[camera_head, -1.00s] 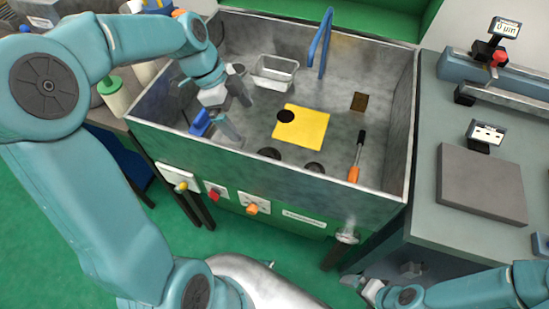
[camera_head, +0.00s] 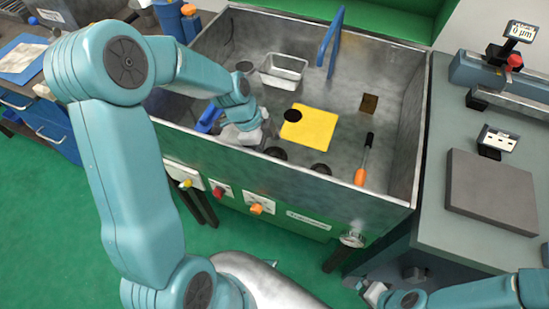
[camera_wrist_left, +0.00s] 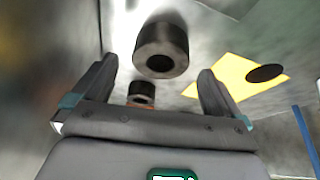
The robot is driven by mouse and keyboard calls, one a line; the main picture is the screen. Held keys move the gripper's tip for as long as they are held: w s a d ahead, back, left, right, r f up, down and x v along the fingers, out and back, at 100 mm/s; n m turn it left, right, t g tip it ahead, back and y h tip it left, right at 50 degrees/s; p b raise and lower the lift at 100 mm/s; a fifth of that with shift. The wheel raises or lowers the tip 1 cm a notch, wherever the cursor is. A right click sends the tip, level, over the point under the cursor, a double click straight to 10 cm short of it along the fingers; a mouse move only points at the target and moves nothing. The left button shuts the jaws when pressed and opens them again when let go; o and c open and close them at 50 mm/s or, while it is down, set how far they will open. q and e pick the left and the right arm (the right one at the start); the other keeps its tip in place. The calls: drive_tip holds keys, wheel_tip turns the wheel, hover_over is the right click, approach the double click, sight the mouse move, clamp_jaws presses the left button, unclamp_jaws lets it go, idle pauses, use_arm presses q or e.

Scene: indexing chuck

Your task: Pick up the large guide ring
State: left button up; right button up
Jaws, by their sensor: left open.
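My left gripper (camera_head: 263,134) is in the basin beside the left ring. In its wrist view the open, empty fingers (camera_wrist_left: 156,75) are spread, with the bigger-looking ring ahead. My right gripper (camera_head: 375,293) is far outside the basin, its fingers unclear.
A yellow plate (camera_head: 322,130) with a dark round spot lies mid-basin. A metal tray (camera_head: 284,72), a blue upright bar (camera_head: 330,45) and an orange-handled tool (camera_head: 362,168) are also in the basin. The basin's front wall (camera_head: 250,170) rises close to the left gripper.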

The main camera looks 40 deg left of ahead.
use_arm(q)
drive_tip(key=x, duration=0.3)
drive_tip(key=shift+w+r, duration=0.1)
drive_tip(key=c, duration=1.8)
